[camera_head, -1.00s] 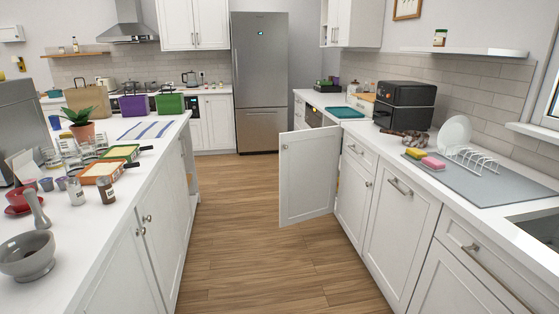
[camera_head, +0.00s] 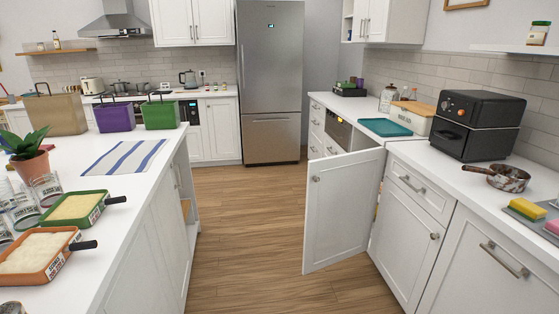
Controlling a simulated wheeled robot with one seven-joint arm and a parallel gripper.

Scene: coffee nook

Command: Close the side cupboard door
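The side cupboard door (camera_head: 338,212) is a white panel with a small round knob near its upper left corner. It stands open, swung out from the right-hand counter into the aisle. Its hinged side is at the right, by the drawer and cupboard fronts (camera_head: 408,240). The inside of the cupboard is mostly hidden behind the door. My gripper is not in view, and nothing touches the door.
The wooden floor (camera_head: 235,240) of the aisle is clear up to the door. A long white counter (camera_head: 150,205) with pans, bags and a plant bounds the left. The right counter holds a black air fryer (camera_head: 482,125) and a saucepan (camera_head: 497,178). A steel fridge (camera_head: 270,80) stands ahead.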

